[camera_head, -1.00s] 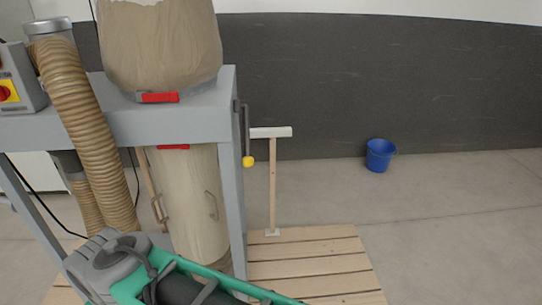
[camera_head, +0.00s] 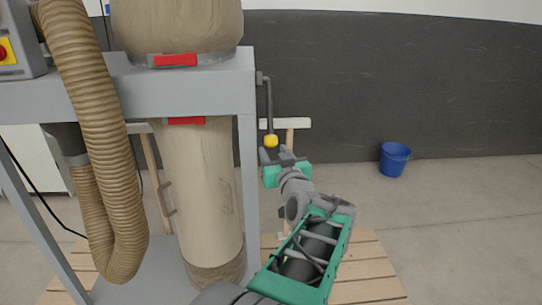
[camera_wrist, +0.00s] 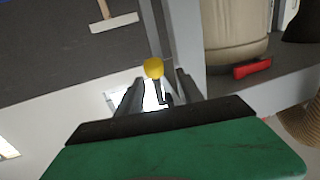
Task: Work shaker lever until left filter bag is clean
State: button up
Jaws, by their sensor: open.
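The shaker lever (camera_head: 269,98) is a dark crank on the right side of the grey machine frame, hanging down to a yellow knob (camera_head: 271,141). My gripper (camera_head: 274,154) is open just below the knob. In the wrist view the yellow knob (camera_wrist: 153,68) shows ahead, between the two spread fingers (camera_wrist: 156,90); I cannot tell whether they touch it. One upper filter bag (camera_head: 185,25), brown and dusty-looking, shows above the frame, its top cut off. No second upper bag is in view.
A paler lower bag (camera_head: 205,190) with a red clamp (camera_head: 187,121) hangs under the frame beam (camera_head: 200,93). A ribbed hose (camera_head: 95,130) and a switch box (camera_head: 15,50) are at left. A wooden T-shaped tool stands behind my gripper. A blue bucket (camera_head: 394,160) stands on open floor at right.

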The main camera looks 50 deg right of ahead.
aim_at(272, 141)
jog(key=x, duration=0.2)
jog(key=p+x, duration=0.1)
jog(key=x, duration=0.4)
jog(key=shift+d+r+p, duration=0.25)
jog(key=shift+d+p, duration=0.05)
jog(key=shift+d, duration=0.3)
jog(key=shift+c, duration=0.2)
grip_shut()
dwell(0.5)
